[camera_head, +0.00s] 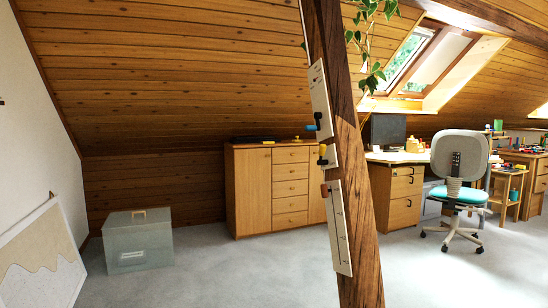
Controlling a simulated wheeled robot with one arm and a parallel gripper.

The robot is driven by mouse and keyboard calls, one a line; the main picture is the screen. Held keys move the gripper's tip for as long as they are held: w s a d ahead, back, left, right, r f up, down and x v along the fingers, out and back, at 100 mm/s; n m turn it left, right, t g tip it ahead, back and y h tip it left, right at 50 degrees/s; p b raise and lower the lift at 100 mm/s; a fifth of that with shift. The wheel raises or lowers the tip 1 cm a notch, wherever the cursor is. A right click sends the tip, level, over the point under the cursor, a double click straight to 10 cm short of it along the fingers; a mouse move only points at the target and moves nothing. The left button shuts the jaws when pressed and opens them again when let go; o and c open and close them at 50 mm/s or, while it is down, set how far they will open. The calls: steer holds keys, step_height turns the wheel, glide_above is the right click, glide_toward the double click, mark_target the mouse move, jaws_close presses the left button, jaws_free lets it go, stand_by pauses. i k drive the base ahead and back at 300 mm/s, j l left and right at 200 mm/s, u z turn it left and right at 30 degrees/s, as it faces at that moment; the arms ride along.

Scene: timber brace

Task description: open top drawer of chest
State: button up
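A wooden chest (252,190) stands against the back wall, left of a timber post. It has a door on the left, a column of several drawers in the middle and a second door on the right, partly hidden by the post. The top drawer (290,155) of the column looks shut, with its front flush with the others. Its small knob is too small to make out clearly. My gripper is not in view.
The timber post (350,150) stands close in front, bearing panels with a blue-handled fitting. A translucent box (138,240) stands left, near a leaning picture board (42,262). A desk (398,157) and office chair (460,180) are right. Grey floor (230,275) before the chest is clear.

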mark_target(281, 155)
steer(key=i+u, duration=0.15)
steer(key=i, duration=0.35)
steer(key=i+l+u, duration=0.15)
steer(key=i, duration=0.35)
steer(key=i+j, duration=0.2)
steer(key=i, duration=0.8)
steer(key=i+j+u, duration=0.15)
steer(key=i, duration=0.9)
steer(key=i+l+z, duration=0.2)
steer(key=i+z, duration=0.75)
steer(key=i, duration=0.15)
steer(key=i+j+z, duration=0.3)
steer(key=i+z, duration=0.2)
steer(key=i, duration=0.05)
